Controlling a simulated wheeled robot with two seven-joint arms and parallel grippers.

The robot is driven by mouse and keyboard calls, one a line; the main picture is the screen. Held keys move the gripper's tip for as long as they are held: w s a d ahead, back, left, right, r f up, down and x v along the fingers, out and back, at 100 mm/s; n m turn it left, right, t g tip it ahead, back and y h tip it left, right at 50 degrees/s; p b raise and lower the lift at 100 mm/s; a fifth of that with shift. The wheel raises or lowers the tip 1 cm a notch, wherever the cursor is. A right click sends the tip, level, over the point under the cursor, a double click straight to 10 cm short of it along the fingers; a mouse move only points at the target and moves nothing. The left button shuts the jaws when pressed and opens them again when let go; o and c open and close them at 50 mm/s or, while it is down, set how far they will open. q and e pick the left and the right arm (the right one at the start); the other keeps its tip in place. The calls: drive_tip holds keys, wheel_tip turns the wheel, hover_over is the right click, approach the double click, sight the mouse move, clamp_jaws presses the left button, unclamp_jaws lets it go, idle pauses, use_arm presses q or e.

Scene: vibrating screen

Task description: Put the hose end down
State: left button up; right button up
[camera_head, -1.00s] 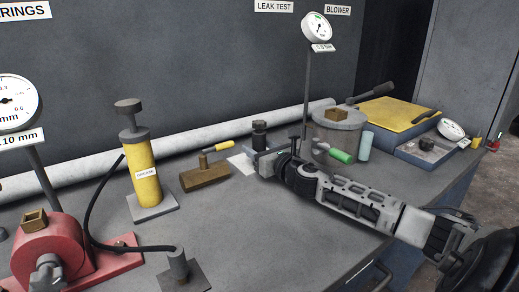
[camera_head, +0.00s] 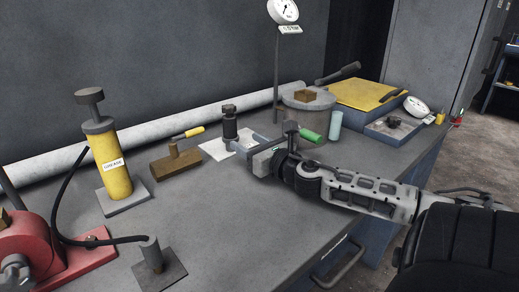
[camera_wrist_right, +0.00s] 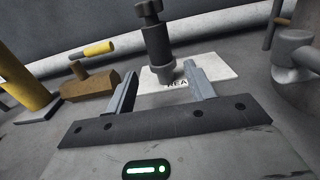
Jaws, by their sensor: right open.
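The black hose (camera_head: 62,195) runs from the yellow grease pump (camera_head: 110,165) to an upright dark grey end piece (camera_head: 151,252) on a square dark base (camera_head: 172,272) at the front of the bench. My right gripper (camera_head: 241,143) is away from that end, at the bench's middle. Its jaws are open and empty. A dark grey fitting (camera_head: 229,122) stands upright on a white card (camera_head: 213,150) just beyond the fingertips. The right wrist view shows this fitting (camera_wrist_right: 156,45) between and beyond the two fingers, apart from them. My left gripper is not in view.
A brown block with a yellow-handled tool (camera_head: 176,162) lies left of the card. A red machine (camera_head: 30,245) is at the lower left. The front middle of the bench is clear.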

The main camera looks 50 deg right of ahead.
drive_tip(key=shift+s+a, duration=0.2)
drive_tip(key=shift+s, duration=1.65)
